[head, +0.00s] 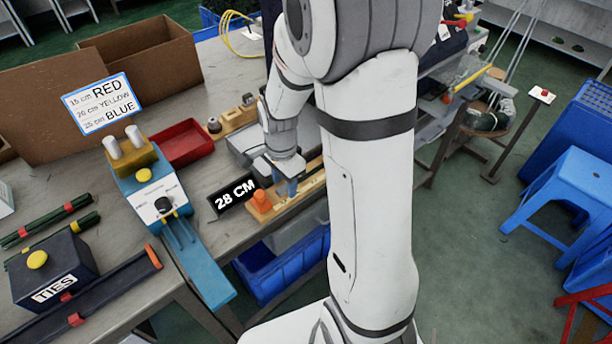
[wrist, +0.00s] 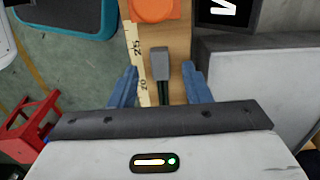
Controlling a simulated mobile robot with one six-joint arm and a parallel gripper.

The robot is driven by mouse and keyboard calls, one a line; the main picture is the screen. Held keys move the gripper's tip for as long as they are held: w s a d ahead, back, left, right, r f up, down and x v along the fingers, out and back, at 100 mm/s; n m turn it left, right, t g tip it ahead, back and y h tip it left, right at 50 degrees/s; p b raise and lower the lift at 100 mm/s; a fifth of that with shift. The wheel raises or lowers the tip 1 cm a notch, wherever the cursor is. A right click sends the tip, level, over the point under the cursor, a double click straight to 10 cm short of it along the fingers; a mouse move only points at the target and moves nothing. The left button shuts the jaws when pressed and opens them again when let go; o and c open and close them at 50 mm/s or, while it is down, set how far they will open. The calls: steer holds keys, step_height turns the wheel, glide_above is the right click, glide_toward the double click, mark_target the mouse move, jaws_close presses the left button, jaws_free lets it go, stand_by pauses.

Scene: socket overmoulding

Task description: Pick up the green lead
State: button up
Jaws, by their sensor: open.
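The green lead (wrist: 164,98) shows in the wrist view as a short dark green length with a grey plug (wrist: 160,64) at its end. It lies along a wooden board beside a ruler strip (wrist: 139,68). My gripper (wrist: 160,72) is open, with one blue finger on each side of the lead and a gap on both sides. The rest of the lead is hidden under my gripper body. In the head view my gripper (head: 287,187) is low over the board at the bench edge, and I cannot make out the lead there.
An orange block (wrist: 153,9) sits on the board beyond the plug. A "28 CM" sign (head: 236,193) stands beside it. A blue device (head: 155,195), a red tray (head: 185,144) and a black TIES box (head: 53,268) are left on the bench. A blue bin (head: 285,265) is below the edge.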

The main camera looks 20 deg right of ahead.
steer(key=shift+f, duration=0.4)
steer(key=shift+c, duration=0.3)
jaws_close()
